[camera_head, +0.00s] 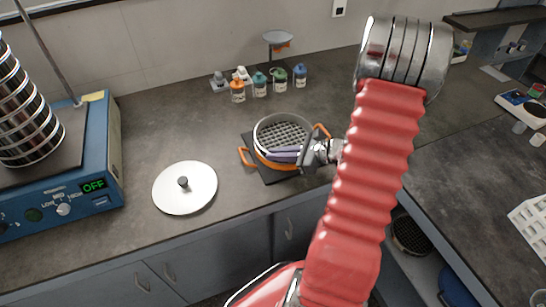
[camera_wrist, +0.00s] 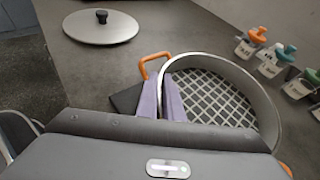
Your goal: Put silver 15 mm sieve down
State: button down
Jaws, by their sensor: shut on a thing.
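The silver sieve (camera_head: 284,127) with a coarse mesh floor is in the middle of the counter in the head view. It also shows in the wrist view (camera_wrist: 262,100). My gripper (camera_head: 284,155) is shut on the sieve's near wall, with its purple fingers (camera_wrist: 172,98) on either side of the rim. The sieve is level, on or just above an orange-handled item (camera_head: 245,157) on a dark mat (camera_head: 275,177). I cannot tell whether the sieve touches what is under it; my gripper hides part of that.
A silver lid (camera_head: 200,192) with a black knob lies to the left. The blue shaker (camera_head: 95,160) with a sieve stack (camera_head: 25,125) stands at far left, its display reading OFF. Several small bottles (camera_head: 260,86) stand behind the sieve. The counter between the lid and bottles is clear.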

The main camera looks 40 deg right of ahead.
jog(key=shift+f, duration=0.25)
jog(key=c, duration=1.9)
grip_release()
jog(key=shift+o, duration=0.2)
jog(key=v, duration=1.2)
